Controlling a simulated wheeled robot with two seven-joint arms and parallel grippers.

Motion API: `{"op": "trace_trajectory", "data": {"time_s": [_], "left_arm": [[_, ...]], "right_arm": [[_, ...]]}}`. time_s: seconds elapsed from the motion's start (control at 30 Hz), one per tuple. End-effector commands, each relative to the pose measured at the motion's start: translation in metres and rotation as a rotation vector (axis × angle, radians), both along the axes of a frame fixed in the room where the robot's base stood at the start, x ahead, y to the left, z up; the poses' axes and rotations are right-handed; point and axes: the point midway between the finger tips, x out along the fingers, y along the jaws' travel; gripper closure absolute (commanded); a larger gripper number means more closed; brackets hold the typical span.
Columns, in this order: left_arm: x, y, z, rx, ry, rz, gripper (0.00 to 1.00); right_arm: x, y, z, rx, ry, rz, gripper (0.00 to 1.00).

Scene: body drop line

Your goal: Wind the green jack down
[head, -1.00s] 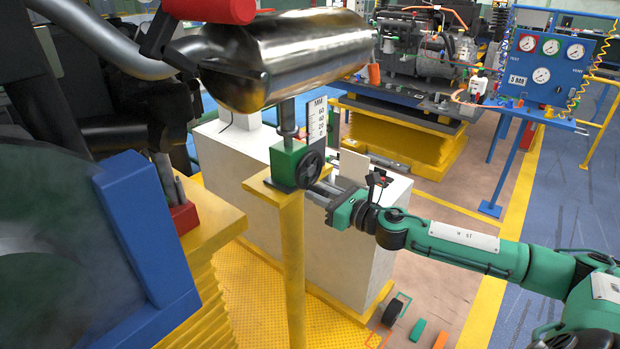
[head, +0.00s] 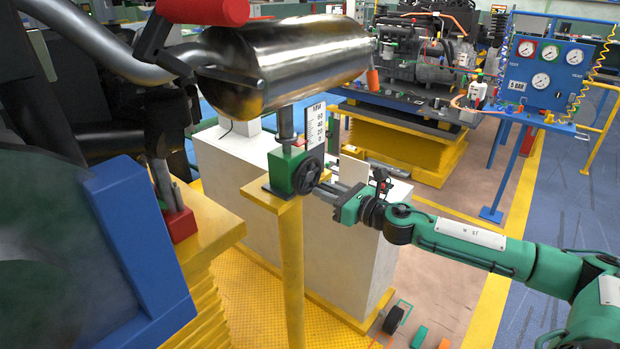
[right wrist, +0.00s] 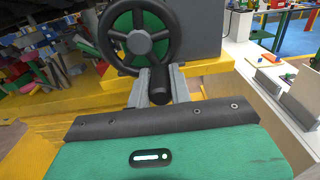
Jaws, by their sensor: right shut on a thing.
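The green jack (head: 284,166) stands on a yellow post, its dark screw rising under a shiny metal cylinder (head: 290,62). A white scale marked MM (head: 316,126) stands beside the screw. The jack's black handwheel (head: 308,175) faces right; it also shows in the right wrist view (right wrist: 140,36). My right gripper (head: 327,189) reaches in from the right at the wheel. In the right wrist view its two grey fingers (right wrist: 159,84) are shut on the wheel's black knob (right wrist: 159,94) at the lower rim. My left gripper is not in view.
A red jack (head: 180,222) stands at left on a yellow support, beside a large blue frame (head: 136,242). A white block (head: 345,245) stands behind the green jack's post. A gauge board (head: 548,68) stands at back right. Small parts lie on the floor.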

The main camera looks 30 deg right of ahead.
Motion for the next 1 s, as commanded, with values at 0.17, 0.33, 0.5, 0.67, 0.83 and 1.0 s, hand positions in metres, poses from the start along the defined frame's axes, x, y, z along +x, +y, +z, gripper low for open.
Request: {"op": "trace_trajectory", "data": {"time_s": [0.17,0.33,0.5,0.67,0.83,1.0], "left_arm": [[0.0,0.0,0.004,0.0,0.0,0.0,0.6],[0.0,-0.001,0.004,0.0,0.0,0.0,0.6],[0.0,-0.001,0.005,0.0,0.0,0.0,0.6],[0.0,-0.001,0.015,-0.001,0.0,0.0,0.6],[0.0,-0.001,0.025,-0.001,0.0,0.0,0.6],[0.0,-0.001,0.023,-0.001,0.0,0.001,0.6]], "right_arm": [[0.005,-0.011,0.021,-0.001,-0.016,0.002,1.0],[0.006,-0.012,0.02,0.001,-0.013,0.005,1.0],[0.005,-0.011,0.02,0.002,-0.01,0.008,1.0],[0.006,-0.012,0.031,0.002,-0.009,0.009,1.0],[0.007,-0.015,0.044,0.003,-0.007,0.009,1.0],[0.007,-0.015,0.04,0.003,-0.005,0.011,1.0]]}}
